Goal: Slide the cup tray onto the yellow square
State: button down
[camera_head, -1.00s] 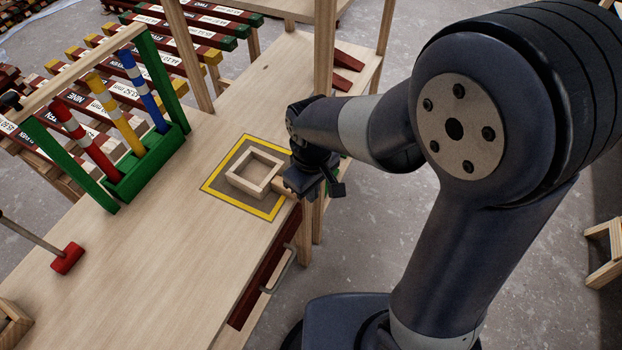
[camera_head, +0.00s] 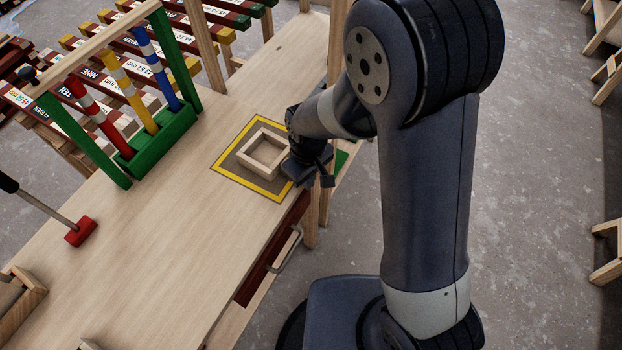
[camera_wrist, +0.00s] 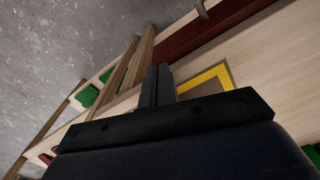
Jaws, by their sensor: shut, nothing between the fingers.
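The cup tray appears as a small open square wooden frame (camera_head: 250,161) lying flat on the tabletop. It sits inside the yellow square outline (camera_head: 231,179), on the dark patch within it. The tray's right side is partly covered by my gripper (camera_head: 300,172), which is low at the table's right edge, close beside the tray. I cannot tell whether they touch. In the wrist view my gripper's fingers (camera_wrist: 158,84) are together with nothing between them. Part of the yellow outline (camera_wrist: 213,76) shows beyond the fingers there, and the tray is hidden.
A green rack (camera_head: 158,141) with striped posts stands on the table's left. A red-headed mallet (camera_head: 81,231) and a wooden box (camera_head: 22,297) lie toward the front left. A drawer handle (camera_head: 288,250) juts from the right side. The bare tabletop (camera_head: 165,230) between is free.

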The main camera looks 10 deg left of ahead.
aim_at(278, 160)
jog(key=shift+w+a, duration=1.05)
jog(key=shift+a, duration=0.2)
jog(key=shift+d, duration=0.1)
